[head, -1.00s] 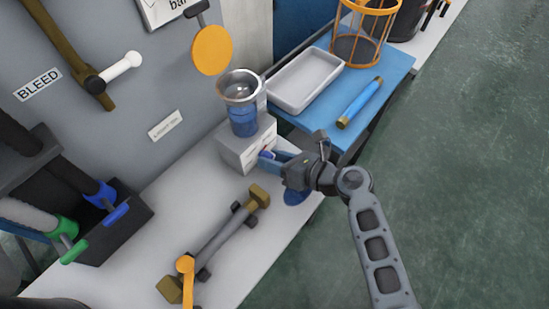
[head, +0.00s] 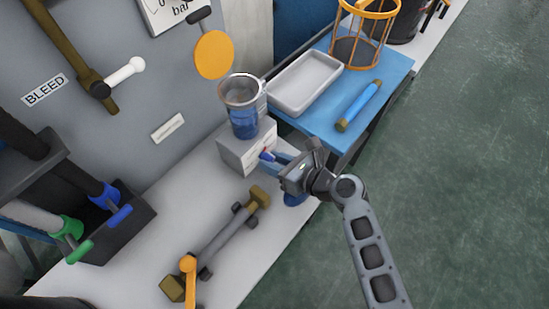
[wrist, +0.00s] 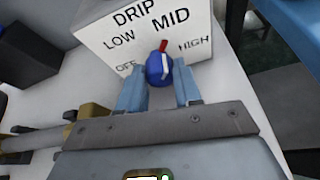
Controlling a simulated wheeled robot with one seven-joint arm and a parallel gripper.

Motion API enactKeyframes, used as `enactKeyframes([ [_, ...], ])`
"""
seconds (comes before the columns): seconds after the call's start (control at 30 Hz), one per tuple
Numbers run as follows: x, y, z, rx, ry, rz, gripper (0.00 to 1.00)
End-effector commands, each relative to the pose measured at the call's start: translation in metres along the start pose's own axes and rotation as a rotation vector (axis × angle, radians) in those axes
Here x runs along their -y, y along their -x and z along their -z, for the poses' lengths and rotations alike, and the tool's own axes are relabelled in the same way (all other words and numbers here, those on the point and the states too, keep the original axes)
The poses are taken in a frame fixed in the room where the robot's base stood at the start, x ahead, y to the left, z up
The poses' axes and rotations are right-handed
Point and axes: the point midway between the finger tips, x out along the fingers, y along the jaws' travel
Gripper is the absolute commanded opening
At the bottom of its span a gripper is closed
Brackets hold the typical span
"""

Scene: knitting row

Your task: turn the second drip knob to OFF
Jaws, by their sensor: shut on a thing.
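A grey-white box (head: 246,150) on the bench bears the drip dial. In the wrist view its face (wrist: 105,45) reads DRIP, with OFF, LOW, MID and HIGH around a blue knob (wrist: 158,70). The knob's red-tipped pointer points up towards MID. The knob also shows in the head view (head: 267,156), partly hidden by my gripper. My gripper (wrist: 159,83) is shut on the knob, with one blue finger on each side. No other drip knob can be made out.
A clear vessel with blue liquid (head: 243,110) stands on the box. A pipe with brown ends (head: 225,238) lies on the bench. A blue table (head: 333,125) behind carries a white tray (head: 303,82), a blue cylinder (head: 360,105) and an orange cage (head: 365,30).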

Motion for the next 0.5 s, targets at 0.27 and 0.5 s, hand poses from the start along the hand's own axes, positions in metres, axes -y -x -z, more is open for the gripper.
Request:
enactKeyframes([
  [0.27, -0.0014, 0.0005, 0.0016, 0.008, 0.238, 0.097, 0.03],
  [0.5, -0.0023, -0.0004, 0.0034, 0.015, 0.431, 0.173, 0.03],
])
